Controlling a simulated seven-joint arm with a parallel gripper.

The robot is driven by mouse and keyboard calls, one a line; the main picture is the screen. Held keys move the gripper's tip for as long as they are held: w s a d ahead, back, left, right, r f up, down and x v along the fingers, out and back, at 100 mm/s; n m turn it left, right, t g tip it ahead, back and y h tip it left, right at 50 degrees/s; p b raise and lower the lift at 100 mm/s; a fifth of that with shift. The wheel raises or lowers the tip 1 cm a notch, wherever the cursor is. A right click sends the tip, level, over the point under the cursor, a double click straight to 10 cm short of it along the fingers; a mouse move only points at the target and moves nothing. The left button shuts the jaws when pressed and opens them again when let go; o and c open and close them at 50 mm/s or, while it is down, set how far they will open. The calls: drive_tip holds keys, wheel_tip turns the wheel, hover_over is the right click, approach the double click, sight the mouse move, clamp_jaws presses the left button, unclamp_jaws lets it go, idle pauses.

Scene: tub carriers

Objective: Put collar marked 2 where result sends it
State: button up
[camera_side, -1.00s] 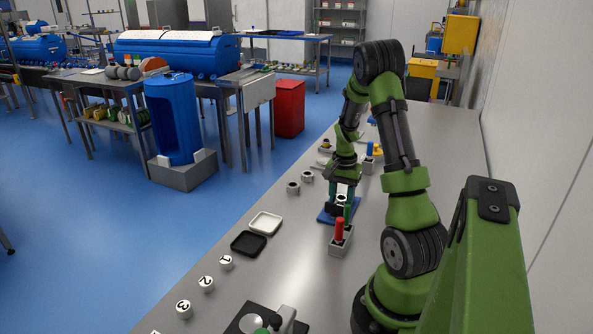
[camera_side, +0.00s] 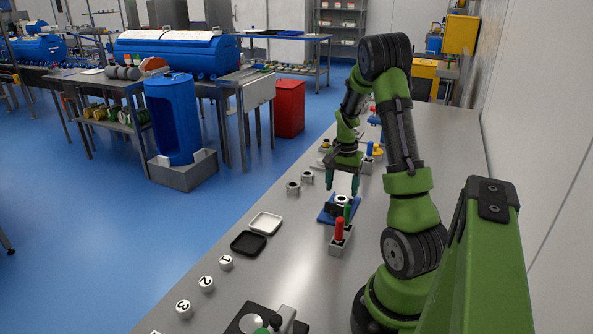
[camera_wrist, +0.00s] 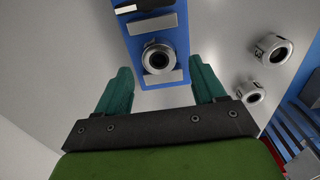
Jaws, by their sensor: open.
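A grey metal collar (camera_side: 341,198) sits on a blue fixture (camera_side: 325,217). In the wrist view this collar (camera_wrist: 158,71) lies between two grey bars on the blue fixture (camera_wrist: 146,27). My gripper (camera_side: 342,187) is open and empty, above the fixture and apart from the collar; its fingers (camera_wrist: 163,90) are spread wide. Two loose collars, one (camera_side: 293,187) and another (camera_side: 307,176), stand on the bench; they also show in the wrist view, one (camera_wrist: 284,50) farther and one (camera_wrist: 256,96) nearer.
A grey block (camera_side: 340,245) with red and green pieces stands just in front of the fixture. A white tray (camera_side: 265,222) and a black tray (camera_side: 248,243) lie on the bench. Discs marked 1 (camera_side: 226,262), 2 (camera_side: 206,283) and 3 (camera_side: 184,308) line its left edge.

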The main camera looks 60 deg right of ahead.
wheel_tip(320, 180, up, 12)
drive_tip(key=w+a+r+n+t, duration=0.1)
drive_tip(key=w+a+r+n, duration=0.1)
drive_tip(key=a, duration=0.7)
drive_tip(key=w+a+r+n+t, duration=0.1)
drive_tip(key=a+n, duration=0.3)
drive_tip(key=a, duration=0.5)
drive_tip(key=w+a+r+n+t, duration=0.2)
drive_tip(key=a+r+n+t, duration=0.1)
drive_tip(key=a, duration=0.6)
drive_tip(key=shift+w+r+n+y, duration=0.3)
drive_tip(key=shift+r+n, duration=0.1)
drive_tip(key=shift+r, duration=0.2)
drive_tip(key=shift+o, duration=0.5)
drive_tip(key=s+a+n+t+y, duration=0.1)
drive_tip(key=s+a+n, duration=0.3)
drive_tip(key=a, duration=0.5)
drive_tip(key=shift+a+f+t, duration=0.15)
drive_tip(key=shift+f+t, duration=0.15)
drive_tip(key=shift+t, duration=0.3)
